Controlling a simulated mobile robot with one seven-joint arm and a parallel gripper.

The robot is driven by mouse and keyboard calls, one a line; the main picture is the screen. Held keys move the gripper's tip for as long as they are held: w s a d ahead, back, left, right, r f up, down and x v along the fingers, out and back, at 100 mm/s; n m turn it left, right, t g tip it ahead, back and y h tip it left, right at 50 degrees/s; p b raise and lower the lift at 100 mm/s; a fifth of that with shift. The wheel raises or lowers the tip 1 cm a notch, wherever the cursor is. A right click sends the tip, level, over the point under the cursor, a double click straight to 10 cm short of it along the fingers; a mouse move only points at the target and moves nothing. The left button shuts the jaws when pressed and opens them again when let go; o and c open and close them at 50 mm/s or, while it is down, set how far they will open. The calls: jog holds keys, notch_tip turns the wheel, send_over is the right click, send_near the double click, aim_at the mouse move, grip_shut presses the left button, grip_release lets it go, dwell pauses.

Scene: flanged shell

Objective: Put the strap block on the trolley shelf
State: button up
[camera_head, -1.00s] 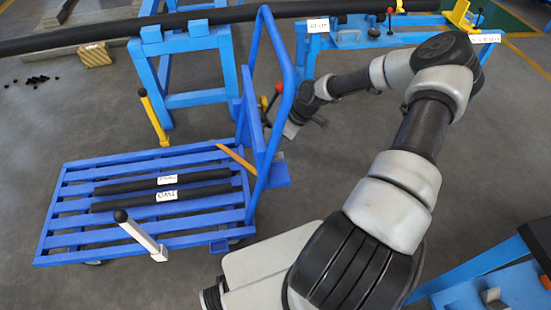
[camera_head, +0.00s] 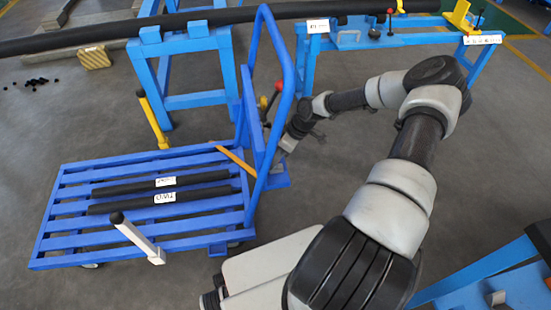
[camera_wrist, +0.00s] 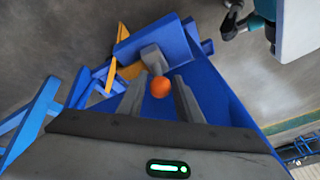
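The blue trolley (camera_head: 60,215) stands at left in the head view, with a small blue shelf (camera_head: 277,182) beside its upright handle. My gripper (camera_head: 284,148) is close above this shelf, pointing down. In the wrist view, my gripper (camera_wrist: 159,80) has its two grey fingers apart. A grey piece (camera_wrist: 152,57) with an orange ball (camera_wrist: 161,88) shows between them; it may be the strap block, but I cannot be sure. Gaps show on both sides of the ball. Blue shelf surface (camera_wrist: 222,100) lies behind the fingers. Contact between piece and shelf cannot be made out.
Two labelled black bars (camera_head: 158,201) lie on the trolley slats. The blue trolley handle (camera_head: 283,75) rises close to my gripper. A white post (camera_head: 140,240) and a yellow post (camera_head: 154,120) stand near the trolley. A blue workbench (camera_head: 400,38) is behind.

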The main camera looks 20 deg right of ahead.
jog(key=shift+r+p, duration=0.3)
jog(key=shift+r, duration=0.05)
jog(key=p+v, duration=0.2)
jog(key=v, duration=0.9)
jog(key=shift+d+r, duration=0.2)
jog(key=shift+r, duration=0.1)
